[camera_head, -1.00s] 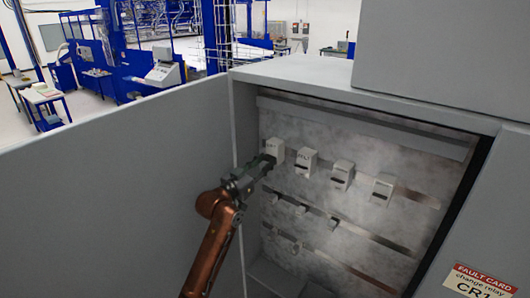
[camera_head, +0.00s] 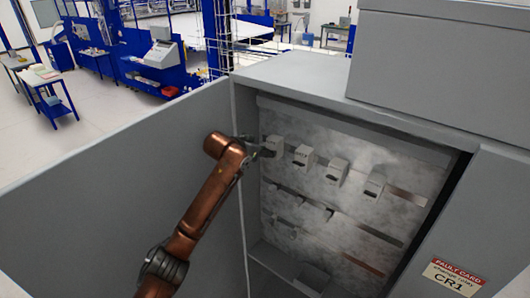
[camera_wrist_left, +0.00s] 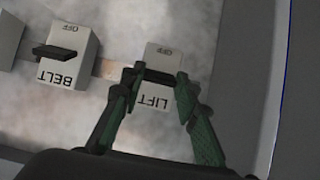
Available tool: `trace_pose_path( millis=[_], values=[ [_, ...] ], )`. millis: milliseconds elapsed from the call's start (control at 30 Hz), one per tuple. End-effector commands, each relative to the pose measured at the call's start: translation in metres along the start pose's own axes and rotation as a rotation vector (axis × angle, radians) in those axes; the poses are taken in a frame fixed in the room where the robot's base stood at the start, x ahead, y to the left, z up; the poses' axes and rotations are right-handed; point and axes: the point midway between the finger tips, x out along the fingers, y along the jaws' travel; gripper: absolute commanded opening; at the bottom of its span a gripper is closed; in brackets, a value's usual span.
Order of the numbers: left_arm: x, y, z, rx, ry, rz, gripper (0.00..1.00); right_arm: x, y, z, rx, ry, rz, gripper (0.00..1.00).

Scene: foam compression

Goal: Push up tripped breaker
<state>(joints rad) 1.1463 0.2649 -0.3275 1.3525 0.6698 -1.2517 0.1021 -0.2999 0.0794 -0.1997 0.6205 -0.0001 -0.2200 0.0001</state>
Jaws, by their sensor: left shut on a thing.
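A row of light breakers runs across the cabinet's back panel. In the left wrist view, which is upside down, the LIFT breaker (camera_wrist_left: 152,101) shows its OFF marking at the picture's top and a dark lever (camera_wrist_left: 158,76) across its middle. My left gripper (camera_wrist_left: 160,74) is shut on this lever, with one green-padded finger at each end. In the head view, my left gripper (camera_head: 261,150) is at the leftmost breaker (camera_head: 274,144) and partly hides it. The BELT breaker (camera_wrist_left: 65,65), with its own dark lever, is beside LIFT. My right gripper is not in view.
The open grey cabinet door (camera_head: 110,195) stands left of my arm. The cabinet's side wall (camera_wrist_left: 240,80) is close beside the gripper. More breakers (camera_head: 337,171) continue rightward, with small parts (camera_head: 301,202) on a lower rail. A fault card (camera_head: 453,277) is at lower right.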

Motion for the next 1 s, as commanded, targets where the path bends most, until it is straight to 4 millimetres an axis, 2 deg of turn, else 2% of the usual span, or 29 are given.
trace_pose_path(
  millis=[567, 600, 833, 1000],
  values=[
    [-0.0009, -0.0005, -0.0036, 0.001, -0.033, -0.001, 0.04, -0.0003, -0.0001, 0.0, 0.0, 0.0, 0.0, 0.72],
    [-0.0009, -0.0005, -0.0036, 0.001, -0.033, -0.001, 0.29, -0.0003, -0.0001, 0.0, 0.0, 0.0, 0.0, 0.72],
    [-0.0005, -0.0002, -0.0029, 0.001, -0.034, 0.0, 0.45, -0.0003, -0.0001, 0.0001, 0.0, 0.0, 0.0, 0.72],
    [-0.0003, -0.0001, -0.0024, 0.001, -0.035, 0.0, 0.46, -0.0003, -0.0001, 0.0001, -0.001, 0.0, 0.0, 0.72]
  ],
)
